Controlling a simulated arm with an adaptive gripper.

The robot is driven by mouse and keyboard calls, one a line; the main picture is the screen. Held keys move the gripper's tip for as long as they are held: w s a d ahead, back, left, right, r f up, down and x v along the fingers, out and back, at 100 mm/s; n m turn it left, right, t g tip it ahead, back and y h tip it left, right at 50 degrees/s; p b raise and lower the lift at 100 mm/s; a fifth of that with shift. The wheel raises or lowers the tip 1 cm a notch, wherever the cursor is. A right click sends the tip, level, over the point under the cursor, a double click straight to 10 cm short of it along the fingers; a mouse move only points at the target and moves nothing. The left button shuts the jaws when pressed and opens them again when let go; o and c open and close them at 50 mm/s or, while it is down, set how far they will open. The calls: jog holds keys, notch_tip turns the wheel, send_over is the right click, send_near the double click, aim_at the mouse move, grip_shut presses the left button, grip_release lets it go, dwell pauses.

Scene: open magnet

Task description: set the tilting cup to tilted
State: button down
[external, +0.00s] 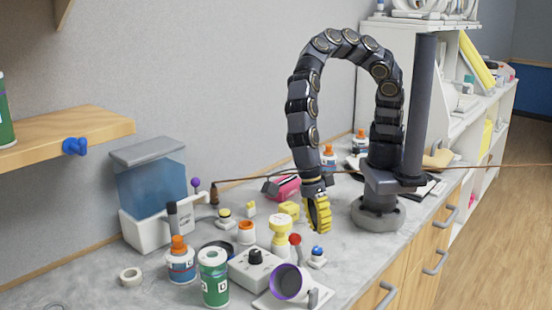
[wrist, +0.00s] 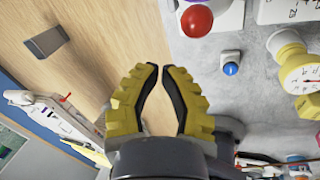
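A cup with a purple rim and grey inside (external: 284,283) sits on a white base plate at the front of the counter. Its mouth faces left and toward the external camera, so it looks tipped over rather than upright; the exact angle is hard to tell. My gripper (external: 317,213) hangs above the counter, behind and right of the cup, apart from it. In the wrist view, my gripper (wrist: 160,68) has its yellow fingertips close together with only a narrow gap and nothing between them. Only a sliver of what may be the cup shows at that view's top edge.
A red ball knob (external: 295,239) and a blue button (external: 317,252) stand between my gripper and the cup. A yellow dial device (external: 281,237) is left of my gripper. Drawer handles line the counter front.

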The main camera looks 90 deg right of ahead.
jog(key=w+a+r, duration=0.2)
jog(key=w+r, duration=0.3)
jog(key=shift+w+a+r, duration=0.15)
jog(key=shift+w+r, duration=0.1)
jog(key=shift+r, duration=0.05)
dwell(0.7)
jog(key=s+d+r+m, duration=0.2)
jog(key=d+r+m, duration=0.3)
jog(key=d+m, duration=0.35)
jog(key=s+d+r+m, duration=0.3)
jog(key=d+r+m, duration=0.2)
jog(key=d+m, duration=0.35)
jog(key=s+d+f+m+h, duration=0.1)
jog(key=s+d+m, duration=0.6)
jog(key=d+m, duration=0.2)
jog(key=s+d+f+m+h, duration=0.1)
jog(key=s+d+m, duration=0.6)
jog(key=m, duration=0.7)
jog(key=shift+d+f+m+h, duration=0.3)
jog(key=shift+d+f, duration=0.45)
jog(key=shift+d, duration=0.4)
jog(key=shift+w, duration=0.15)
